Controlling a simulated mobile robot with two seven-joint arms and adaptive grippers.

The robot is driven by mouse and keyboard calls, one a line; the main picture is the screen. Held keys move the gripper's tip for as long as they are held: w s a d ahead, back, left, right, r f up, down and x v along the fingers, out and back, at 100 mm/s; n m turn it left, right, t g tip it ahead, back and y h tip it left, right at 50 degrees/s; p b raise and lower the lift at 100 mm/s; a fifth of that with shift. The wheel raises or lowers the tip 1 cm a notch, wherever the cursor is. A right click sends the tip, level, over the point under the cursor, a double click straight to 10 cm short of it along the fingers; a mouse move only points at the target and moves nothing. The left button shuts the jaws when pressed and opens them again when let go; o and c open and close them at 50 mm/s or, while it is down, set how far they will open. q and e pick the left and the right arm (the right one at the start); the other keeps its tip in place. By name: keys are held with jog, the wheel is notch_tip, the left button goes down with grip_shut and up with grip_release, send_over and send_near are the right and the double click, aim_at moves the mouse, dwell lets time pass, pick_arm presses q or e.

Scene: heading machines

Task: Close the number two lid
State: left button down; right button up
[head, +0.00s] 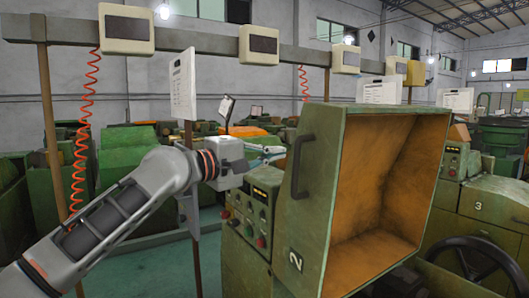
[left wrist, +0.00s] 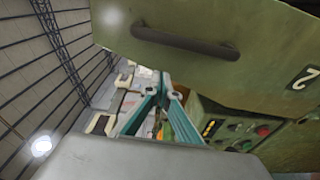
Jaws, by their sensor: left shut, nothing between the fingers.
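The number two lid (head: 318,190) is a big green box-shaped cover, swung up and open, with its orange inside facing right. A dark bar handle (head: 301,163) is on its left face, above a white "2". In the left wrist view the lid (left wrist: 250,75) fills the upper right, with its handle (left wrist: 185,43) running across it. My left gripper (head: 275,152) is left of the lid, near the handle's height, apart from it as far as I can tell. Its teal fingers (left wrist: 166,88) are shut and empty. My right gripper is in neither view.
A control panel (head: 250,212) with buttons stands below and left of the lid. Machine number 3 (head: 482,205) and a dark handwheel (head: 475,265) are at the right. A post with a hanging paper (head: 183,85) stands close behind my left arm.

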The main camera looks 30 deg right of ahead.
pick_arm(q)
jog(key=shift+s+d+f, duration=0.1)
jog(key=shift+s+f, duration=0.1)
jog(key=shift+s, duration=1.75)
jog(key=shift+f, duration=0.15)
